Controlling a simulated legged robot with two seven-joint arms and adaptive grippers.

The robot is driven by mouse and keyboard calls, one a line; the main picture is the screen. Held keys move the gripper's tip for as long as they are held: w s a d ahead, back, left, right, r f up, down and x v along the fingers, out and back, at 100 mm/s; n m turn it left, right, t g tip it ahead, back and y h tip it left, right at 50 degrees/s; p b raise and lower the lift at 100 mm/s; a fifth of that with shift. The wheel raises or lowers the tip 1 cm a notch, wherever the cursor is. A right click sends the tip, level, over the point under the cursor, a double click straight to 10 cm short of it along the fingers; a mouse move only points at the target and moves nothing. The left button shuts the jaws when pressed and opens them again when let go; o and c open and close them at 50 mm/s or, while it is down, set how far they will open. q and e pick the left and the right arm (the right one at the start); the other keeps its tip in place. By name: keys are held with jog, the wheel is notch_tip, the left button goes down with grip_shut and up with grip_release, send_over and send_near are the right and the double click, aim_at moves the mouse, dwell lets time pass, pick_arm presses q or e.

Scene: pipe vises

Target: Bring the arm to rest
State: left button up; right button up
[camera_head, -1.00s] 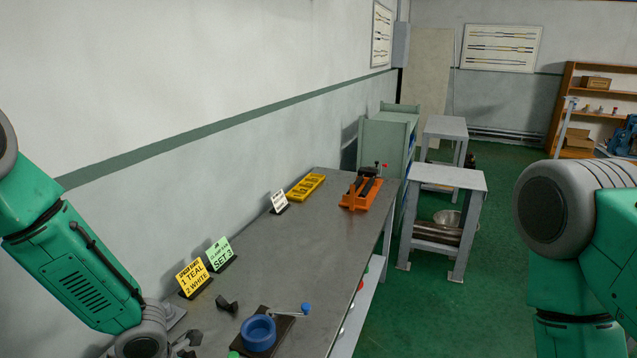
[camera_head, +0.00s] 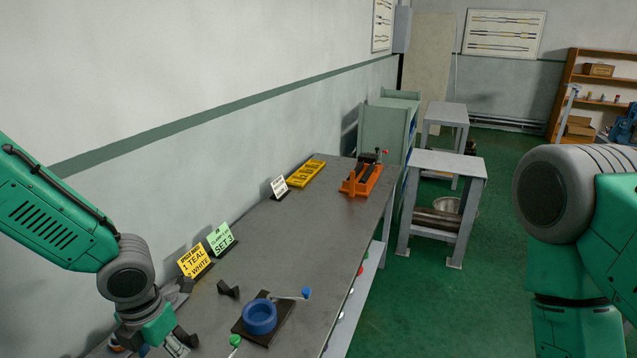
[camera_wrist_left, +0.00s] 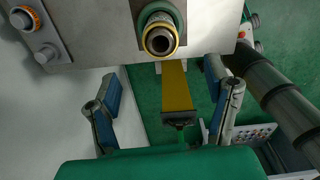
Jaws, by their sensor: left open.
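My left arm comes in from the left in the head view. Its gripper (camera_head: 165,345) is at the bottom edge, left of the blue round vise piece (camera_head: 260,317), partly cut off. In the left wrist view the two fingers of my left gripper (camera_wrist_left: 165,95) stand wide apart with nothing held between them. A yellow strip with a dark end (camera_wrist_left: 178,85) shows beyond the gap. A pipe end with a brass ring (camera_wrist_left: 160,38) sits above. My right arm (camera_head: 580,220) is at the right; its gripper is out of view.
A grey stand (camera_head: 445,165) is beyond. Green floor (camera_head: 430,310) lies open on the right.

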pick_arm(q)
jog(key=s+d+f+n+g+h, duration=0.1)
jog(key=s+d+f+n+h, duration=0.15)
jog(key=s+f+n, duration=0.55)
jog(key=s+d+f+n+g+h, duration=0.1)
jog(key=s+d+n, duration=0.2)
jog(key=s+n, duration=0.65)
jog(key=s+a+f+n+t+y, duration=0.1)
jog(key=s+a+f+n+y, duration=0.2)
jog(key=n, duration=0.8)
jog(key=s+a+f+n+t+y, duration=0.1)
jog(key=s+a+f+n, duration=0.3)
jog(key=n, duration=0.8)
notch_tip(320, 180, down, 17)
jog(key=w+m+b, duration=0.1)
jog(key=w+b, duration=0.1)
jog(key=b, duration=1.7)
jog(key=shift+d+r+m+t, duration=0.15)
jog(key=shift+d+m+t, duration=0.1)
jog(key=shift+m+t, duration=0.1)
jog(key=shift+h, duration=0.25)
